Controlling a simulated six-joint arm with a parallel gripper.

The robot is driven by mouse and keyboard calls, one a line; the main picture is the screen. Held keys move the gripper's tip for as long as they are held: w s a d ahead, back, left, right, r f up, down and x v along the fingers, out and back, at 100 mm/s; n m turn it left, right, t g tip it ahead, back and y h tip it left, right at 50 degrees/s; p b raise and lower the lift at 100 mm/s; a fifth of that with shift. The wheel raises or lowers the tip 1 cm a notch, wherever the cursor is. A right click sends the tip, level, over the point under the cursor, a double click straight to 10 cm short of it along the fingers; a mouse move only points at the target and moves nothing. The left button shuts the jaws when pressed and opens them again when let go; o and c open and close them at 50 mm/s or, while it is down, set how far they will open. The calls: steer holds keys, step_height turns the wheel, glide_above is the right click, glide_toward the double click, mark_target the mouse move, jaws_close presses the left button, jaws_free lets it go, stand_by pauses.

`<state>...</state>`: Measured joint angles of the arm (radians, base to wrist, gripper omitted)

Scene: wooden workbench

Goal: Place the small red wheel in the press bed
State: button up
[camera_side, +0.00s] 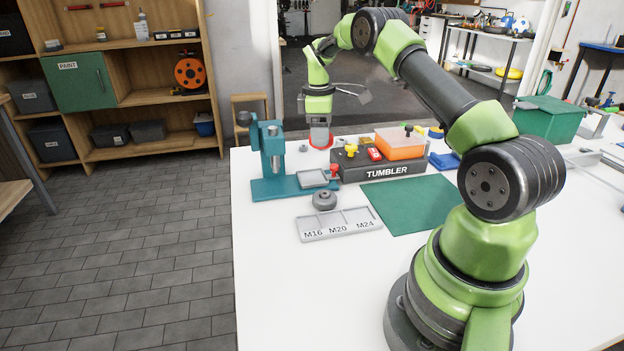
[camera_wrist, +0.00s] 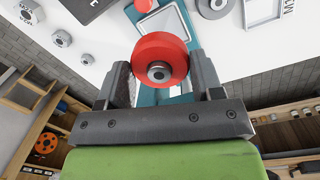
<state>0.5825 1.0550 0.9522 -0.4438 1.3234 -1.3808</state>
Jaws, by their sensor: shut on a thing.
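The small red wheel (camera_wrist: 158,60), with a grey hub, is held between the two fingers of my gripper (camera_wrist: 160,80) in the wrist view. In the side view, my gripper (camera_side: 320,128) points down behind the press, with the red wheel (camera_side: 321,142) at its tips. It is apart from the press bed. The teal press (camera_side: 268,160) stands at the left of the table. Its bed, a shallow grey tray (camera_side: 313,178), lies at its right side. In the wrist view the wheel partly covers the teal base.
The black tumbler (camera_side: 385,168) stands right of the press, with an orange bin (camera_side: 400,143) on it. A grey round part (camera_side: 324,200) and a labelled sorting tray (camera_side: 340,225) lie in front. Several nuts (camera_wrist: 62,38) lie on the table. The green mat (camera_side: 412,200) is clear.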

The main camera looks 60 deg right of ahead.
mark_target(312, 178)
steer(key=n, duration=0.3)
steer(key=w+n, duration=0.1)
steer(key=shift+a+r+n, duration=0.1)
steer(key=shift+a+n, duration=0.15)
steer(key=shift+n, duration=0.05)
steer(key=n, duration=0.1)
steer(key=w+n, duration=0.1)
steer(key=n, duration=0.1)
steer(key=shift+a+t, duration=0.15)
steer(key=shift+t, duration=0.15)
steer(key=shift+n, duration=0.4)
step_height(312, 178, down, 10)
steer(key=shift+r, duration=0.1)
steer(key=shift+f, duration=0.2)
steer(key=o, duration=1)
steer(key=shift+c, duration=0.2)
